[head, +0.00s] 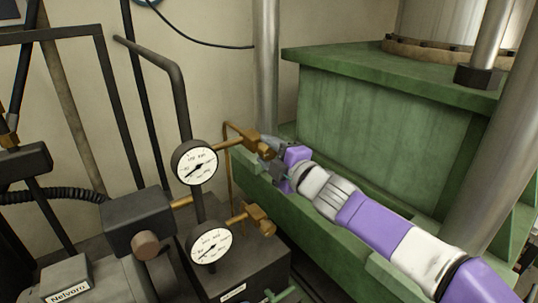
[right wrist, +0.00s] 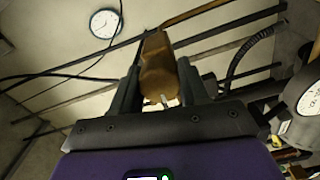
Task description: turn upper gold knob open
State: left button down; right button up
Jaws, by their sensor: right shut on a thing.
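The upper gold knob (head: 254,141) is on a brass fitting beside the upper gauge (head: 194,162) in the head view. My right gripper (head: 272,160) reaches in from the right and is shut on the knob's end, hiding part of it. In the right wrist view, the gold knob (right wrist: 158,68) sits between the two dark fingers of my right gripper (right wrist: 158,82). A lower gold knob (head: 261,222) is below, beside the lower gauge (head: 211,245), and is untouched. My left gripper is out of view.
A green machine housing (head: 385,125) fills the right, close behind my right arm. A thin brass pipe (head: 228,165) runs near the upper knob. Dark pipes (head: 183,110) and a black valve block (head: 138,217) stand to the left.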

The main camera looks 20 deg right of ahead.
aim_at(272, 152)
jog(key=shift+n, duration=0.5)
jog(key=o, duration=1.1)
jog(key=shift+c, duration=0.2)
jog(key=shift+s, duration=0.1)
jog(key=p+v, duration=0.1)
jog(key=v, duration=0.6)
jog(key=shift+s, duration=0.15)
jog(key=shift+d, duration=0.1)
